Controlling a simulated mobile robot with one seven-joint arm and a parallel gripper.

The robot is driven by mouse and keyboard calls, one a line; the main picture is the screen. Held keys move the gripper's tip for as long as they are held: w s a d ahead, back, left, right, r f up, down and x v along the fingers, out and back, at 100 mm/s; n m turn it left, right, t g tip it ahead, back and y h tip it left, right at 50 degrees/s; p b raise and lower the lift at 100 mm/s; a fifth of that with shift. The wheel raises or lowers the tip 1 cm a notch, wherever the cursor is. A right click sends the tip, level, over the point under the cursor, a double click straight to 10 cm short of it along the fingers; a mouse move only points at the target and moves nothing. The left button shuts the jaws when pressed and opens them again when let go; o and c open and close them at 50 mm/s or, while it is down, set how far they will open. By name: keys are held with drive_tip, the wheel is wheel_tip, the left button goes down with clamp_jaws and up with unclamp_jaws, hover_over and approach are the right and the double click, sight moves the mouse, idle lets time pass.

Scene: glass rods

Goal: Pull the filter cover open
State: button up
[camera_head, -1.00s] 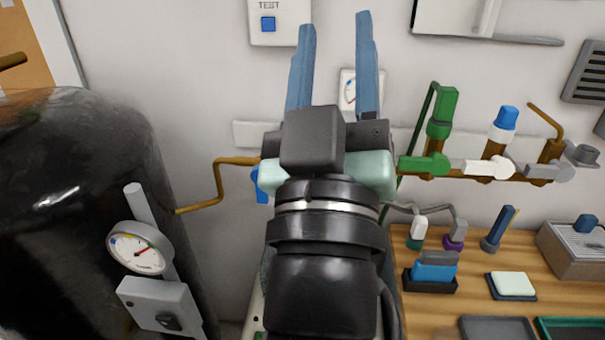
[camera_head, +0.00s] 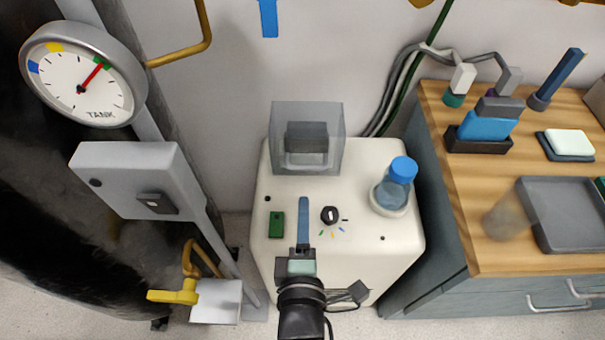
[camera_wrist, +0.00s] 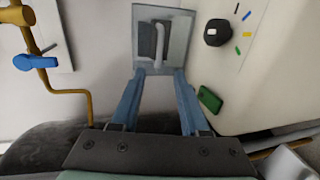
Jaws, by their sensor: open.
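A see-through grey box-like cover (camera_head: 332,140) stands at the back of the white machine's top (camera_head: 355,180), with a darker block visible inside it. I take it to be the filter cover; I cannot tell whether it is shut. In the wrist view, a squarish grey panel (camera_wrist: 182,30) with a pale curved handle (camera_wrist: 158,38) shows just beyond the fingertips. My gripper (camera_head: 303,203) is in front of the cover in the head view, its blue fingers pointing toward it. In the wrist view my gripper (camera_wrist: 161,74) is open, with nothing between the fingers.
The machine top carries a green switch (camera_head: 276,225), a black knob (camera_head: 330,215) and a blue-capped bottle (camera_head: 393,187). A black tank with a gauge (camera_head: 85,80) and a yellow valve (camera_head: 175,293) stands left. A wooden-topped bench (camera_head: 455,200) is right.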

sight(305, 169)
drive_tip(key=b+x, duration=0.1)
drive_tip(key=x, duration=1)
drive_tip(key=shift+b, duration=0.35)
drive_tip(key=shift+c, duration=0.2)
clamp_jaws()
idle(0.7)
